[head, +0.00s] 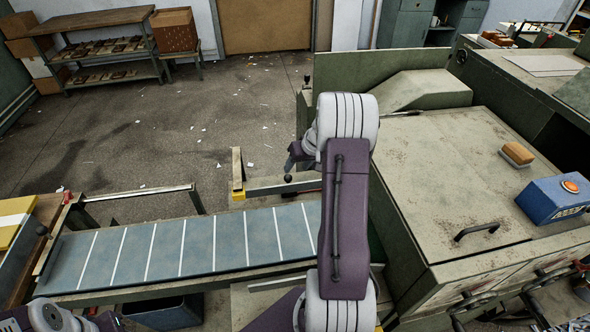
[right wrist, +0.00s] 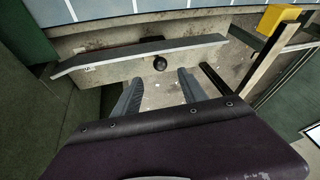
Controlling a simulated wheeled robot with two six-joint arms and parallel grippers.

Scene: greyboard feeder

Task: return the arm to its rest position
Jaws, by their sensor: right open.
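My right arm reaches forward over the right end of the blue-grey belt (head: 190,245). My right gripper (head: 293,161) hangs beyond the belt, partly hidden by its own wrist. In the right wrist view the two grey fingers of the right gripper (right wrist: 160,76) stand apart with nothing between them. A lever with a black ball knob (head: 288,178) is close to the fingertips; the knob (right wrist: 160,63) shows just past them, and I cannot tell the exact gap. Part of my left arm shows at the lower left corner of the head view, but its gripper is not seen.
A large grey-green machine (head: 450,180) stands right of my arm, with a wooden-backed block (head: 517,153) and a blue button box (head: 555,198) on top.

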